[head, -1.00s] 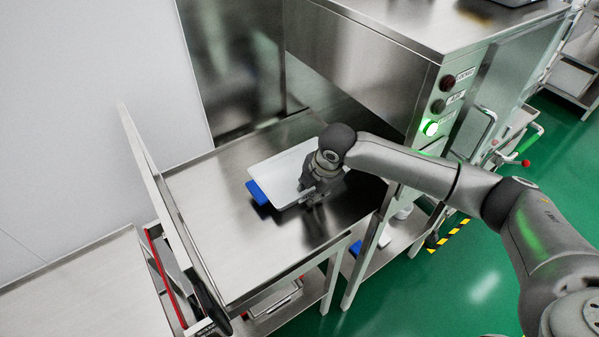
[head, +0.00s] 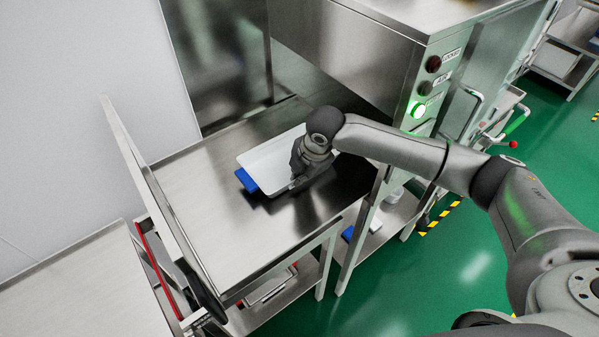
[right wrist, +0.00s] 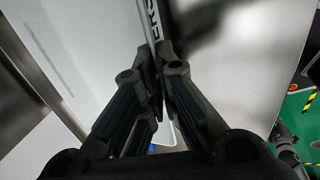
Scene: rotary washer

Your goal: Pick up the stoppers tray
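The stoppers tray (head: 262,160) is white and shallow and sits on the steel table, with a blue part at its left end. My right gripper (head: 299,181) is at the tray's near rim. In the right wrist view its fingers (right wrist: 155,75) are closed together on the tray's thin wall (right wrist: 150,22), which bears dark lettering, partly hidden. The gripper and wrist cover the tray's right part in the head view. My left gripper is not in view.
The steel table (head: 195,190) has bare room left of and in front of the tray. A raised side panel (head: 150,180) runs along its left edge. The steel washer housing (head: 350,50) with a lit green button (head: 418,109) stands behind and to the right.

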